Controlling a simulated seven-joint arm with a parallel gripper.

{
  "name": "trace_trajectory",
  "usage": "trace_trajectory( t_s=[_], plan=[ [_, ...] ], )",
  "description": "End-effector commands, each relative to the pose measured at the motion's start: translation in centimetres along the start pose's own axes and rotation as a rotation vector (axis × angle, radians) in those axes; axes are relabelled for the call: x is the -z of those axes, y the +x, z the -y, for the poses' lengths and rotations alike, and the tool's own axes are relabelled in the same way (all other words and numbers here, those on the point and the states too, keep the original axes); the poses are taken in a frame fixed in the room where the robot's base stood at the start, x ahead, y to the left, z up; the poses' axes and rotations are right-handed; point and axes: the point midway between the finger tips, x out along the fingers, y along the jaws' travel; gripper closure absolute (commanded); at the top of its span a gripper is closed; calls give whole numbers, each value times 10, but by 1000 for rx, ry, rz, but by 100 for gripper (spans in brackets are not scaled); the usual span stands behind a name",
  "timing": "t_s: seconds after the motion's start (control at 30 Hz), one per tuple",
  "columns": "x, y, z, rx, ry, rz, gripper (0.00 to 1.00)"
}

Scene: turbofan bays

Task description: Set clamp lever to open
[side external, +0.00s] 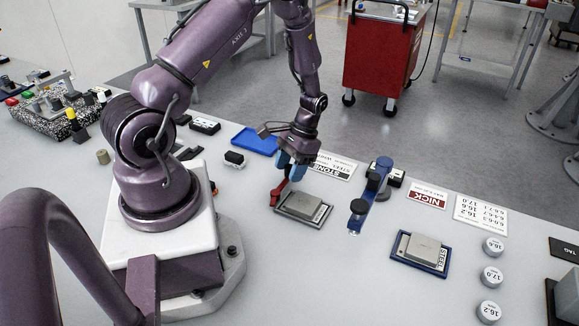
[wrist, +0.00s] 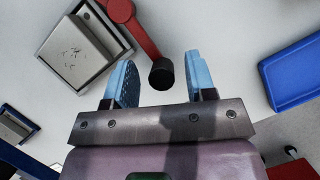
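The red clamp lever (side external: 279,192) stands at the left edge of a dark tray (side external: 290,214) that holds a grey block (side external: 303,206). In the wrist view, the red lever arm (wrist: 136,25) runs down to a black cylindrical knob (wrist: 161,74), with the block (wrist: 74,50) to its left. My gripper (side external: 289,164) is over the lever, pointing down. In the wrist view, its two blue fingers are apart, and the knob appears in the gap between them (wrist: 160,65). The knob looks clear of both fingers; its depth relative to the fingertips is unclear.
A blue tray (side external: 256,141) lies behind my gripper. A blue clamp stand (side external: 374,190) and a second block in a blue-edged tray (side external: 420,252) are to the right. Labelled cards and round weights (side external: 490,277) lie farther right. The front table is clear.

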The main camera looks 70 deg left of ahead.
Motion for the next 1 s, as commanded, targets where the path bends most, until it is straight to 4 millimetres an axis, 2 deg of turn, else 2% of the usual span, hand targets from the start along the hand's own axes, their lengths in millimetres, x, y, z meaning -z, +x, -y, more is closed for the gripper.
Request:
trace_trajectory(
  t_s=[0.17, 0.27, 0.7, 0.83, 1.0],
  plan=[
    [0, -1, 0, 0, -2, 0, 49],
    [0, -10, 0, 1, -2, -3, 49],
    [0, -100, 0, 1, -1, -4, 49],
    [0, -118, 0, 1, -1, -3, 49],
    [0, -129, 0, 0, -1, 0, 49]
  ],
)
